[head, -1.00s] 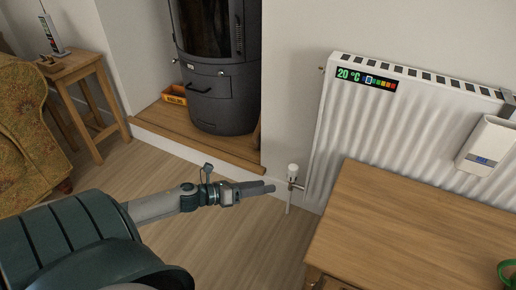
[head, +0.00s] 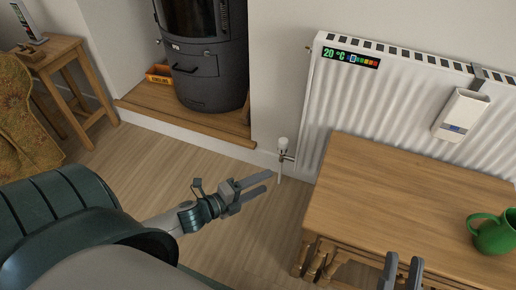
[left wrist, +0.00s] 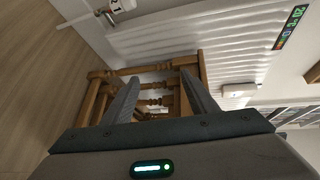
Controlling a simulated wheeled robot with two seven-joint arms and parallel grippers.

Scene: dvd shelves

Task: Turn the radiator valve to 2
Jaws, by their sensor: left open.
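The white radiator valve (head: 283,143) stands upright on its pipe by the lower left corner of the white radiator (head: 330,110). Its number marks are too small to read in the head view. It also shows at the top left of the left wrist view (left wrist: 112,7). My left gripper (head: 271,181) is open and empty, below and a little left of the valve, apart from it. The left wrist view shows its two fingers spread (left wrist: 160,77). My right gripper (head: 403,258) shows only its fingertips at the bottom edge, with a gap between them.
A wooden table (head: 390,200) stands before the radiator, with a green jug (head: 493,233) on its right. A black stove (head: 205,60) stands on a wooden-topped hearth (head: 150,112) at the back. Open floor (head: 130,165) lies left of the valve.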

